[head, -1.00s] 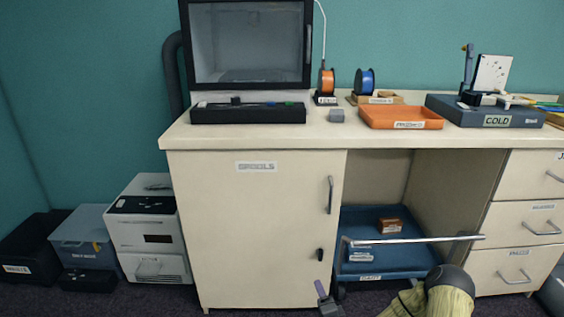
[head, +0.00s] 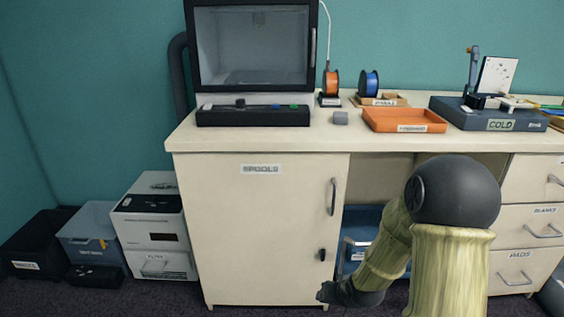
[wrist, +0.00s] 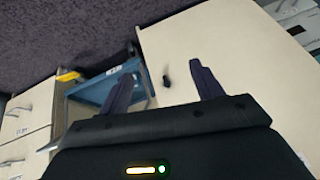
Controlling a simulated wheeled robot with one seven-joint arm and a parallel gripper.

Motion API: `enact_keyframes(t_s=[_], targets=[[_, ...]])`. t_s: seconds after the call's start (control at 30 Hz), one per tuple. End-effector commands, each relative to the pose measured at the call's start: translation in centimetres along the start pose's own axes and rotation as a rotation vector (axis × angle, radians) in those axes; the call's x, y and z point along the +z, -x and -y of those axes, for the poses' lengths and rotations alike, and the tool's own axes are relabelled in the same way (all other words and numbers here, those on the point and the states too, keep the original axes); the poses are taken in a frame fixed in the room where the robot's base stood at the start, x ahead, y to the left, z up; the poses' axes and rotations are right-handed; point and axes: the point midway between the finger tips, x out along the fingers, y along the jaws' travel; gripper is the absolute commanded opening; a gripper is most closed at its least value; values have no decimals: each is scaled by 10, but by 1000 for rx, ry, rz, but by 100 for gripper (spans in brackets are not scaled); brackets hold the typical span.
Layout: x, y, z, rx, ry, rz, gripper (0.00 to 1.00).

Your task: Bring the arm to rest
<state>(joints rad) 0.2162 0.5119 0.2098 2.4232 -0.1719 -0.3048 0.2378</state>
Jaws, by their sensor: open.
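My gripper (wrist: 161,70) is open in the wrist view, its two dark fingers apart with nothing between them. Past the fingers, the wrist view shows the cream cabinet door (wrist: 225,50) and its small dark latch (wrist: 166,81), tilted in the picture. In the head view my arm is raised and bent at the lower right, in front of the desk's knee space. Its dark far end reaches down toward the bottom of the SPOOLS cabinet (head: 255,225). The fingers cannot be made out clearly there.
A blue cart (wrist: 92,92) stands in the knee space, mostly behind my arm in the head view. Drawers (head: 530,225) are right of my arm. The desk top (head: 290,135) holds an orange tray (head: 403,121) and spools. Bins and a white printer stand at the left.

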Motion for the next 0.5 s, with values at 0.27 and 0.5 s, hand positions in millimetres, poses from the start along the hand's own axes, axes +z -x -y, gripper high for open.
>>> enact_keyframes(t_s=[0.27, 0.5], targets=[[20, 88, -4, 117, 96, 132, 65], [44, 140, -3, 146, 124, 223, 65]])
